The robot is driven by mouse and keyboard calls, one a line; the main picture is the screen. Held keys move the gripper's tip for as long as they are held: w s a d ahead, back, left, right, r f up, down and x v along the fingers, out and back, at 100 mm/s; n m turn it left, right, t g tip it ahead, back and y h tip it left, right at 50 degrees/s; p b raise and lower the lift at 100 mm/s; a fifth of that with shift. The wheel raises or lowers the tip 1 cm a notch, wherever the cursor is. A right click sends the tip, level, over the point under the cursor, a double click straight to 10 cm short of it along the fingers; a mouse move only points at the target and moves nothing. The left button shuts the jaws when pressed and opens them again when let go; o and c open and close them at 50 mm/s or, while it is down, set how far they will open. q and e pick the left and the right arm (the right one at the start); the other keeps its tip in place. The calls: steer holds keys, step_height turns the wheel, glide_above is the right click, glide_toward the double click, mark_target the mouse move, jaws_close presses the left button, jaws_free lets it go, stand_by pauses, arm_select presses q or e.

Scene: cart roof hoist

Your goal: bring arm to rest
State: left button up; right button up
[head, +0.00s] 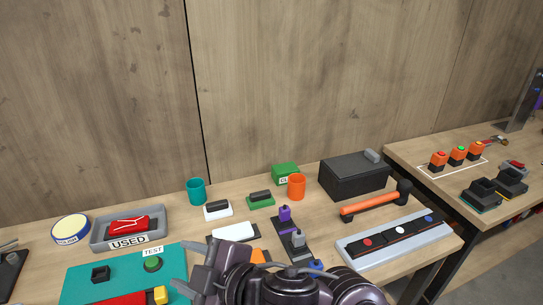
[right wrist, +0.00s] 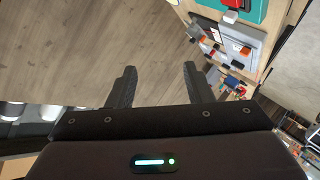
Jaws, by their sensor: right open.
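My right gripper (head: 204,268) shows at the bottom middle of the head view, in front of the workbench. In the right wrist view its two dark fingers (right wrist: 158,88) stand well apart with only wooden floor between them. It is open and holds nothing. The workbench (right wrist: 276,40) lies to the upper right of the fingers in the right wrist view, apart from them. My left gripper is not in either view.
A second table (head: 425,158) with orange-and-black blocks stands at the right. Open floor (right wrist: 90,45) lies beyond my right fingers.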

steer(key=w+d+f+m+t+h, duration=0.1)
steer(key=w+d+f+m+h, duration=0.1)
steer(key=d+f+m+h, duration=0.35)
steer(key=w+d+f+m+t+h, duration=0.1)
steer(key=w+d+f+m+h, duration=0.15)
steer(key=d+m, duration=0.6)
steer(key=s+d+f+m+g+h, duration=0.25)
steer(key=s+d+f, duration=0.3)
steer(key=d, duration=0.35)
steer(key=s+d+f+m+g+h, duration=0.1)
steer(key=s+d+f+m+g, duration=0.15)
steer(key=s+d+f, duration=0.4)
steer(key=d+f+n+g+b, duration=0.1)
steer(key=d+f+g+b, duration=0.15)
steer(key=f, duration=2.75)
steer(key=s+d+f, duration=0.2)
steer(key=s+f, duration=0.8)
steer(key=s+d+f, duration=0.2)
steer(key=s+f, duration=0.8)
steer(key=f, duration=0.1)
steer(key=shift+s+f+g, duration=0.15)
steer(key=shift+g, duration=0.2)
steer(key=shift+d+h, duration=0.1)
steer(key=shift+h, duration=0.15)
